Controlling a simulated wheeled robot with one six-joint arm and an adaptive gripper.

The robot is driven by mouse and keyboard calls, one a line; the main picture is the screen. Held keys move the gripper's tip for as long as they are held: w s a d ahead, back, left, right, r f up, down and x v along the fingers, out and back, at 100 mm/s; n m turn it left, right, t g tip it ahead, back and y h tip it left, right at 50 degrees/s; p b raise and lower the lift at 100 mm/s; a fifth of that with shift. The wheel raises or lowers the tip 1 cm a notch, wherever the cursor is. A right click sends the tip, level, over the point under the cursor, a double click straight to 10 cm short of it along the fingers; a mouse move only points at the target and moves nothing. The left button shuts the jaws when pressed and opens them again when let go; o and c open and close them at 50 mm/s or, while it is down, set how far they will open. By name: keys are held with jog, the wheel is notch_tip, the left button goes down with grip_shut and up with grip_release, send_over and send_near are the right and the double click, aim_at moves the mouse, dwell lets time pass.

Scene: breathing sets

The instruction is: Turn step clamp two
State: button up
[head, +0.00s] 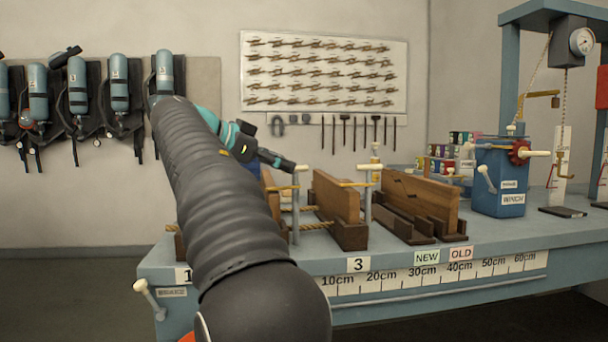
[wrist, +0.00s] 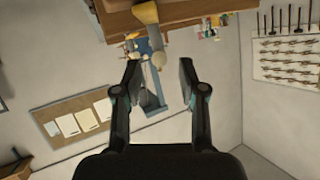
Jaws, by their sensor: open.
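A step clamp with a grey upright post (head: 296,212) and a pale cross handle stands on the bench between the labels 1 and 3; I take it to be clamp two, though my arm covers any label 2. My gripper (head: 284,163) reaches it from the left, with its tips close to the handle. In the wrist view my gripper (wrist: 160,72) is open and empty.
A similar clamp (head: 368,195) stands to the right, by label 3 (head: 358,264), beside a wooden block (head: 336,197). More wooden pieces (head: 420,200) and a blue winch box (head: 500,182) lie further right. Breathing sets (head: 78,85) hang on the left wall.

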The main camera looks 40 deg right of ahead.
jog(key=x, duration=0.7)
jog(key=shift+d+f, duration=0.1)
jog(key=shift+d, duration=0.1)
grip_shut()
